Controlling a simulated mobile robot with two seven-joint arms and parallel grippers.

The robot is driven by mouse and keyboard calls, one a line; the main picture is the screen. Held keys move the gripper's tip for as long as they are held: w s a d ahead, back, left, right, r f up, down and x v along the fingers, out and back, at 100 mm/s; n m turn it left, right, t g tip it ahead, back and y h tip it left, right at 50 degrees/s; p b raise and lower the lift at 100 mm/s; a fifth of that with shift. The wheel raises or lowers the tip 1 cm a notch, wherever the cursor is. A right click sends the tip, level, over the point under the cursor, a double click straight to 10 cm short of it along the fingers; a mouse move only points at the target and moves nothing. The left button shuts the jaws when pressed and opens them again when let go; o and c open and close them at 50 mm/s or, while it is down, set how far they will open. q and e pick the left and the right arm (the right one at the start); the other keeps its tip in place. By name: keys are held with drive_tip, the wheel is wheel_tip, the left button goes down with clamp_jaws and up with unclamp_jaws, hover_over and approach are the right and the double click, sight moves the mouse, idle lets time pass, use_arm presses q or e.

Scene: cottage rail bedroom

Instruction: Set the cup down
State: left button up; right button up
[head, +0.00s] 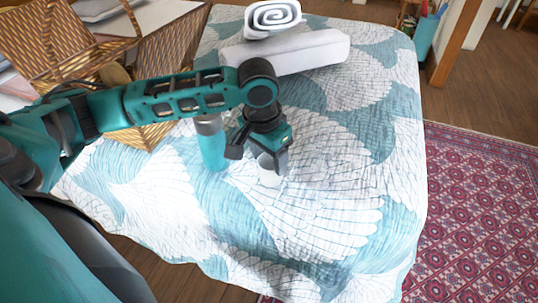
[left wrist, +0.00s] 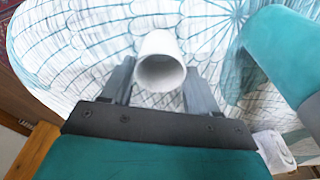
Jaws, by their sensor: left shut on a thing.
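A white cup (head: 269,172) is between the fingers of my left gripper (head: 266,156), just over the patterned bedspread (head: 340,215). The gripper hides part of the cup in the head view. In the left wrist view, the cup (left wrist: 161,62) shows its round open mouth, with a finger of the left gripper (left wrist: 160,84) on each side. The gripper is shut on it. The cup looks close to upright. I cannot tell whether its base touches the bedspread. My right gripper is not in view.
A teal bottle (head: 212,150) stands just left of the cup; it looms large in the left wrist view (left wrist: 285,55). A wicker basket (head: 165,55) is at the back left. A rolled towel (head: 272,17) and a white cushion (head: 290,52) lie at the back. The bedspread's right side is clear.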

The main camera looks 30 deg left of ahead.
sight(264, 183)
use_arm(q)
drive_tip(key=o, duration=1.4)
drive_tip(key=shift+f, duration=0.1)
drive_tip(key=shift+r, duration=0.35)
drive_tip(key=r+p, duration=0.1)
drive_tip(key=r, duration=0.3)
drive_tip(key=s+r+p, duration=0.1)
drive_tip(key=r+p, duration=0.1)
drive_tip(key=r, duration=0.1)
drive_tip(key=r+p, duration=0.1)
drive_tip(key=r, duration=0.3)
drive_tip(key=shift+s+r, duration=0.3)
drive_tip(key=shift+s, duration=0.05)
